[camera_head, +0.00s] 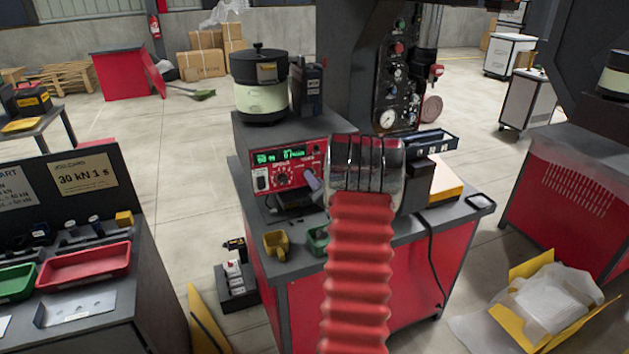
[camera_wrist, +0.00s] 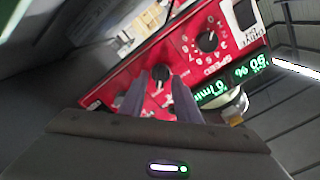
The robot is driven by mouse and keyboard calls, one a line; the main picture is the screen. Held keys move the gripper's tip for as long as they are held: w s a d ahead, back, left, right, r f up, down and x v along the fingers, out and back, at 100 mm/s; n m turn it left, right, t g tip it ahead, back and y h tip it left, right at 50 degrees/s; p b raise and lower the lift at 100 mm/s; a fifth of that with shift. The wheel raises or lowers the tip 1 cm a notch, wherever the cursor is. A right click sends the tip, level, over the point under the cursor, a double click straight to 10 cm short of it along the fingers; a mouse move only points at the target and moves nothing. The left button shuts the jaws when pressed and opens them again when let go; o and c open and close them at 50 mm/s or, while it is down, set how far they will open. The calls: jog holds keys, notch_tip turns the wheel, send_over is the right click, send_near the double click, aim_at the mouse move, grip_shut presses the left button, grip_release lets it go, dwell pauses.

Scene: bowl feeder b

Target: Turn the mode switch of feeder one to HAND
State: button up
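The red control panel (camera_head: 261,180) of the feeder, with lit green displays, is on the bench below a lidded bowl (camera_head: 262,98). It also shows, turned over, in the wrist view (camera_wrist: 225,60). A small black rotary switch (camera_wrist: 160,73), apparently the mode switch, is on the panel there. Its position label is too blurred to read. The larger speed knob (camera_wrist: 207,41) with a number scale is beside it. My gripper (camera_head: 312,182) is at the panel's right part, hiding the switch in the head view. In the wrist view its fingers (camera_wrist: 158,92) are apart, one on each side of the switch; contact cannot be told.
A black box (camera_head: 307,88) stands beside the bowl. A yellow cup (camera_head: 276,245) and a green cup (camera_head: 318,240) are at the bench's front edge. A gauge panel (camera_head: 395,85) is behind. The floor left of the bench is mostly clear.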

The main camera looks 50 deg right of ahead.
jog(key=shift+w+d, duration=0.25)
jog(key=shift+w, duration=0.25)
jog(key=shift+c, duration=0.6)
grip_shut()
jog(key=shift+s+d, duration=0.1)
